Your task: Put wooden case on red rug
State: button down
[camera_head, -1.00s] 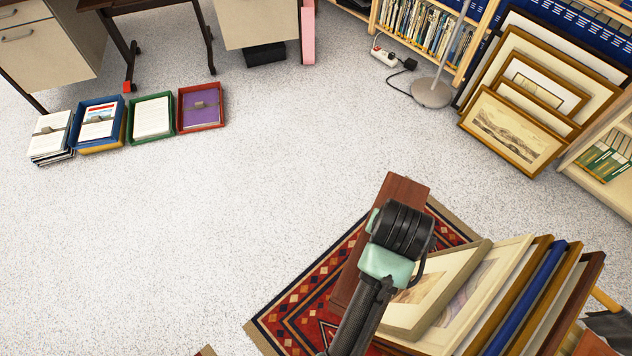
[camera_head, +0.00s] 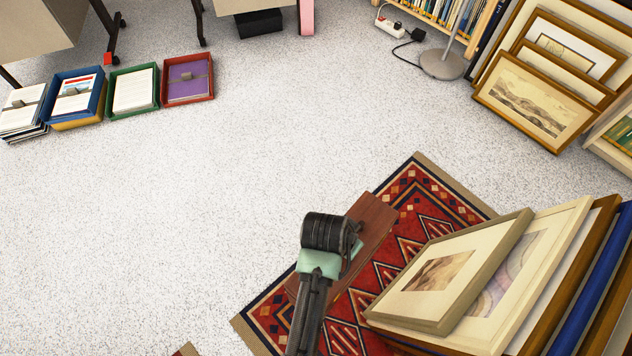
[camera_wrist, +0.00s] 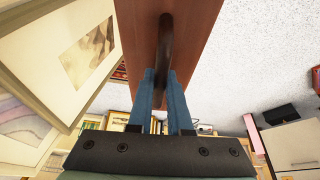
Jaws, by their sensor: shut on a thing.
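The wooden case (camera_head: 372,226) is a flat reddish-brown box, partly hidden behind my arm in the head view. My gripper (camera_wrist: 164,84) is shut on the dark curved handle of the case in the wrist view, with the case's broad face (camera_wrist: 190,30) beyond the fingers. In the head view my wrist covers the fingers. The red rug (camera_head: 418,200), with diamond patterns and a tan end band, lies on the floor. The case appears over the rug's left edge; I cannot tell whether it touches the rug.
Framed prints (camera_head: 447,275) lean in a stack over the rug's right part, close to the case. More frames (camera_head: 530,105) stand at the back right beside a lamp base (camera_head: 442,62). Paper trays (camera_head: 133,92) stand at the upper left. The speckled floor (camera_head: 200,200) left of the rug is clear.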

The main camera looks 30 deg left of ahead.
jog(key=shift+m+h, duration=0.3)
jog(key=shift+m, duration=0.4)
jog(key=s+a+f+b, duration=0.1)
jog(key=s+f+b, duration=0.1)
jog(key=f, duration=0.3)
jog(key=s+a+f+b, duration=0.1)
jog(key=a+f+b, duration=0.1)
jog(key=f, duration=0.4)
jog(key=s+a+f+b, duration=0.1)
jog(key=s+f+b, duration=0.1)
jog(key=f+b, duration=0.2)
jog(key=shift+s+a+f, duration=0.15)
jog(key=shift+s+f, duration=0.15)
jog(key=shift+f, duration=0.4)
notch_tip(320, 180, down, 10)
jog(key=b, duration=0.6)
jog(key=shift+r, duration=0.15)
jog(key=c, duration=0.8)
grip_release()
jog(key=shift+s+f, duration=0.15)
jog(key=shift+f, duration=0.05)
jog(key=shift+c, duration=0.2)
